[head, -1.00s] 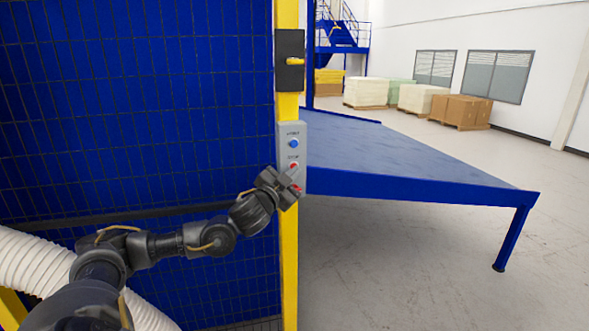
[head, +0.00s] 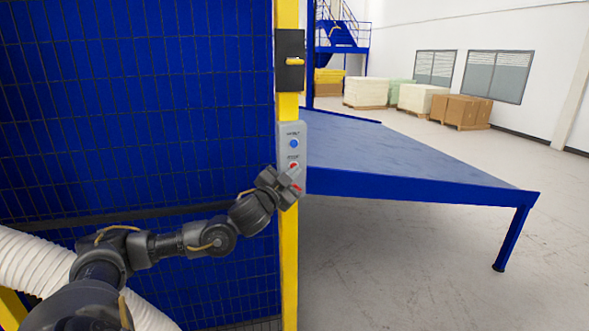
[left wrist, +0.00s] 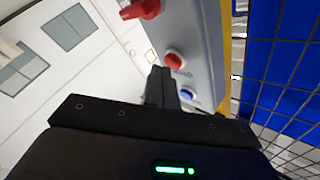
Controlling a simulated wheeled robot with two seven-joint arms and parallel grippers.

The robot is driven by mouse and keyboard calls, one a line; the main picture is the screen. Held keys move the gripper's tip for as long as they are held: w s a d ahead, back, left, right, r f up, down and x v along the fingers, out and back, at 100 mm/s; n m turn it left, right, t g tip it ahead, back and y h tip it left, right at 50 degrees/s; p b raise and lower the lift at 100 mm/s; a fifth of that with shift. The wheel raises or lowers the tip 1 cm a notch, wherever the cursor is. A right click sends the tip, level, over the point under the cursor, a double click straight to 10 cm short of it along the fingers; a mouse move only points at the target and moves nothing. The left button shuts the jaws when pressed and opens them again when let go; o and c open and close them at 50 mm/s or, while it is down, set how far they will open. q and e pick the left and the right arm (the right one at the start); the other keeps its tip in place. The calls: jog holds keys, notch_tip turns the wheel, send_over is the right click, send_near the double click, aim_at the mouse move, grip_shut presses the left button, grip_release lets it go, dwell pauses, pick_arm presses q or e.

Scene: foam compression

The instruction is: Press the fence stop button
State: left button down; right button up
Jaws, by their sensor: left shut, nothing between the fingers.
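A grey control box (head: 284,156) is fixed to the yellow post. It carries a blue button (head: 294,143) at the top and a round red button (head: 294,166) below it, each with a small label too blurred to read surely. A red knob (head: 297,187) sits lower, partly hidden by my left gripper (head: 291,183). That gripper is shut and empty, in front of the box's lower part. In the left wrist view its fingertips (left wrist: 161,70) are close beside the round red button (left wrist: 174,60); contact cannot be told. The blue button (left wrist: 188,95) and red knob (left wrist: 141,9) also show there.
A blue mesh fence (head: 140,100) fills the left side. A black latch with a yellow handle (head: 290,61) is on the post above the box. A blue platform (head: 400,160) lies to the right. A white hose (head: 35,265) is at lower left. Pallets stand far back.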

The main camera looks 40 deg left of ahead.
pick_arm(q)
jog(key=shift+a, duration=0.1)
jog(key=shift+w+a+p, duration=0.25)
jog(key=shift+a+p, duration=0.05)
dwell(0.5)
jog(key=shift+s+d, duration=0.15)
jog(key=shift+d, duration=0.2)
jog(key=shift+s+d, duration=0.1)
jog(key=s+d+b, duration=0.1)
jog(key=d, duration=0.1)
jog(key=s+d+b, duration=0.2)
jog(key=shift+s+d, duration=0.15)
jog(key=shift+d, duration=0.2)
